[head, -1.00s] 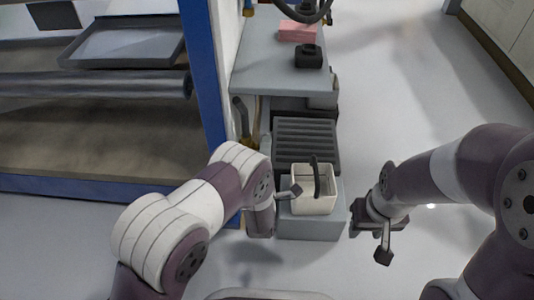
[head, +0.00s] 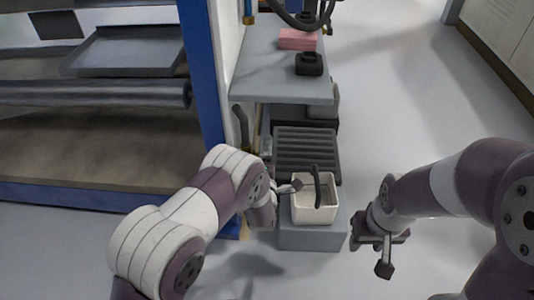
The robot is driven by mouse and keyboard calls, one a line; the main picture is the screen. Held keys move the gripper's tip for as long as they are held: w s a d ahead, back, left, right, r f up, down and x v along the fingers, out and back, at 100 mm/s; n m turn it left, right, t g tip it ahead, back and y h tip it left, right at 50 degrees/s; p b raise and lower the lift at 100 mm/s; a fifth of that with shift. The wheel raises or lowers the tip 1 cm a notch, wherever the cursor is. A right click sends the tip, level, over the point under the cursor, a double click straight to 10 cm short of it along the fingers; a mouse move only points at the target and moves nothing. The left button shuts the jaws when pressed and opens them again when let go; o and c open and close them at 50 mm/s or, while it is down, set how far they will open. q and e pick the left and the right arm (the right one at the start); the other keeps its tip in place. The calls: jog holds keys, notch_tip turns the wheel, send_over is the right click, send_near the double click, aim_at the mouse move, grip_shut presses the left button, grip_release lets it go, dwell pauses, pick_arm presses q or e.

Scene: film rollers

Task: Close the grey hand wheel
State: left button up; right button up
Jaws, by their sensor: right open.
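I cannot make out a grey hand wheel for certain in the head view. A grey curved part (head: 241,125) stands beside the blue post, and it is too small to tell what it is. My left gripper (head: 290,188) is at the left edge of the white bin, with one finger showing at its rim; the rest is hidden by my arm, so its opening does not show. My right gripper (head: 381,254) is open and empty over the floor, right of the grey box and apart from it.
The white bin (head: 315,216) holds a dark upright handle and stands on a grey box (head: 312,238). Behind are a dark ribbed crate (head: 306,150) and a grey table (head: 280,80) with a pink block (head: 298,39). A blue post (head: 203,80) and rack stand left. Floor at right is clear.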

pick_arm(q)
jog(key=g+p, duration=0.1)
jog(key=p, duration=0.1)
jog(key=g+p, duration=0.2)
jog(key=p, duration=0.1)
jog(key=g+p, duration=0.1)
jog(key=p, duration=0.2)
jog(key=shift+r+g, duration=0.25)
jog(key=shift+g, duration=0.05)
jog(key=shift+s+f+g+p, duration=0.1)
jog(key=shift+f+g+p, duration=0.2)
jog(key=shift+g+p, duration=0.8)
jog(key=shift+f, duration=0.1)
jog(key=o, duration=0.8)
jog(key=shift+s+r+p, duration=0.2)
jog(key=shift+r+p, duration=0.15)
jog(key=p+v, duration=0.5)
jog(key=v, duration=0.7)
jog(key=shift+s+f+p, duration=0.1)
jog(key=shift+f+p, duration=0.05)
jog(key=shift+p, duration=0.2)
